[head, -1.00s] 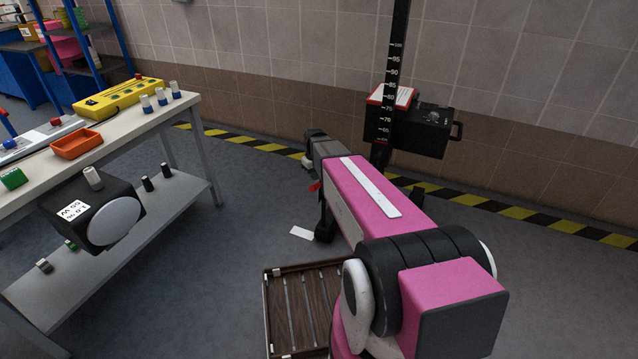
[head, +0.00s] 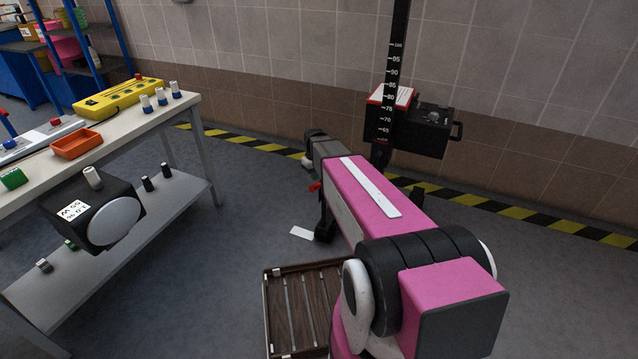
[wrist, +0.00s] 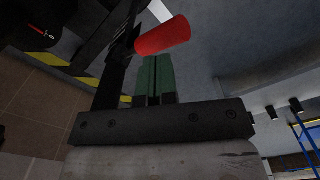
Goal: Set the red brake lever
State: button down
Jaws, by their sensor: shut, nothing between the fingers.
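The red brake lever (head: 315,187) shows in the head view as a small red grip beside the far end of my pink arm, low on the dark stand. In the wrist view the red lever grip (wrist: 162,36) lies slightly tilted just beyond my fingertips, with a dark bracket to its left. My gripper (wrist: 155,60) has green fingers pressed together, with nothing between them. I cannot tell whether the fingertips touch the lever. In the head view my arm hides the gripper.
A black post with a scale (head: 392,60) carries a black box (head: 425,130) near the wall. A workbench (head: 190,101) stands at left. A wooden slatted platform (head: 290,268) and a white card (head: 302,233) lie on the floor. Open floor lies between bench and post.

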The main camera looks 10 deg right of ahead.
jog(key=shift+f, duration=5.2)
jog(key=shift+r, duration=5.6)
jog(key=s+r+m, duration=0.2)
jog(key=s, duration=0.8)
jog(key=s+r+m, duration=0.2)
jog(key=s, duration=0.9)
jog(key=shift+s+m, duration=0.15)
jog(key=shift+m, duration=0.25)
